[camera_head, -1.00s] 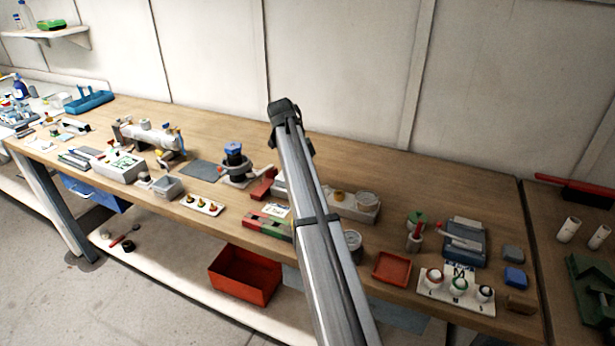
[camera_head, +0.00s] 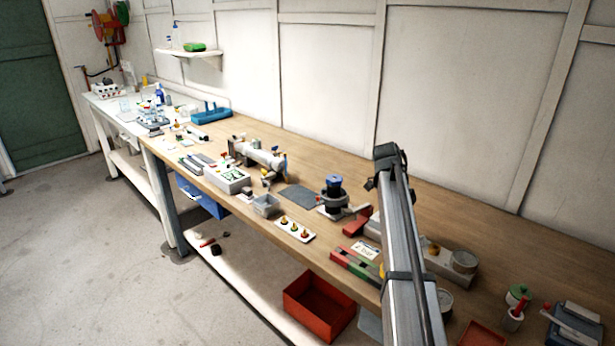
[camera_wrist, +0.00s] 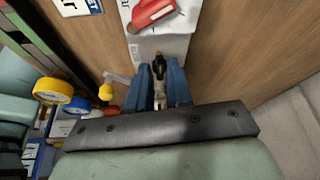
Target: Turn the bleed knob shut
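In the head view, a white horizontal cylinder unit (camera_head: 258,154) with small blue and yellow fittings at its right end stands on the wooden bench. I cannot single out the bleed knob there. In the wrist view, my gripper (camera_wrist: 159,72) has two blue fingers set apart. A small dark and yellow piece (camera_wrist: 159,66) shows between or beyond their tips; I cannot tell whether it is the bleed knob or whether they touch it. The head view does not clearly show my gripper.
A black, blue-topped device (camera_head: 333,192) stands right of the cylinder unit. A grey box (camera_head: 266,206) and a white plate with three knobs (camera_head: 295,229) lie near the front edge. The wrist view shows a red handle (camera_wrist: 152,14), a yellow cap (camera_wrist: 52,91) and a blue cap (camera_wrist: 77,105).

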